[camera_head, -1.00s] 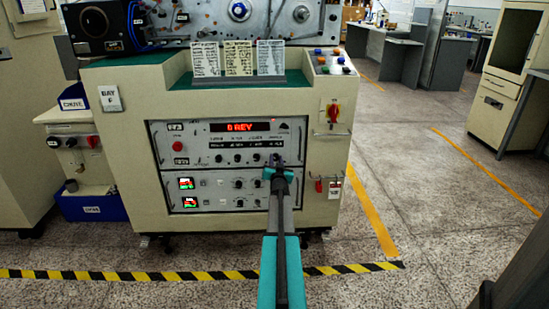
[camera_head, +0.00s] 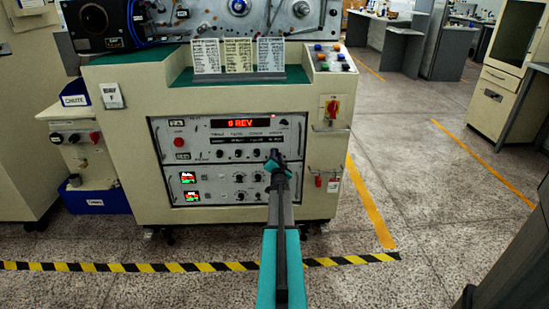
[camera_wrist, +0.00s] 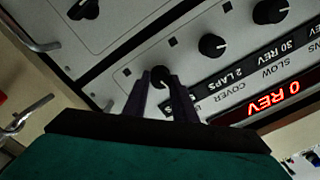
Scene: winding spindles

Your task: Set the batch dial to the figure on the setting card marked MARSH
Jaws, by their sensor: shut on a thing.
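The machine's upper control panel (camera_head: 165,140) has a red display (camera_head: 240,123) reading "0 REV" and a row of black knobs. My gripper (camera_head: 275,156) is at the right end of that row. In the wrist view my gripper (camera_wrist: 161,82) has its two dark fingers on either side of a black knob (camera_wrist: 160,74), shut on it. Upside-down label windows there read "2 LAPS" and "30 REV"; the window by the held knob is mostly hidden by a finger. Three setting cards (camera_head: 206,56), (camera_head: 238,56), (camera_head: 270,55) stand on the green ledge above; their writing is too small to read.
Another black knob (camera_wrist: 211,45) is close beside the held one. A lower panel (camera_head: 215,187) has more knobs and two small displays. A red switch (camera_head: 332,108) and a metal handle are on the right. Striped floor tape (camera_head: 130,266) crosses in front.

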